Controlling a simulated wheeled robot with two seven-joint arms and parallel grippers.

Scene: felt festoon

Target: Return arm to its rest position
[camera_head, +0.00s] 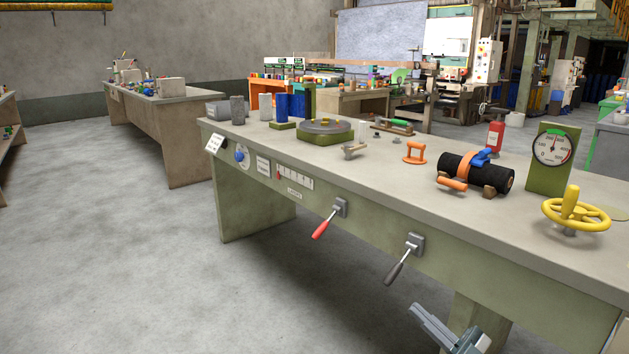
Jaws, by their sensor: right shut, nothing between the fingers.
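My right gripper (435,325) shows at the bottom of the head view, right of centre. It is shut and empty, below the front edge of the workbench (330,165) and in front of its leg. It is apart from the black-handled lever (404,260), which sits on the bench's front panel above and to the left of it. My left gripper is not in view. Most of my right arm is out of the frame.
A red-handled lever (328,221) juts from the panel further left. On the bench stand a yellow handwheel (575,211), a gauge (553,150), a black roll (475,173) and a round turntable (325,131). The floor (190,270) at left is clear.

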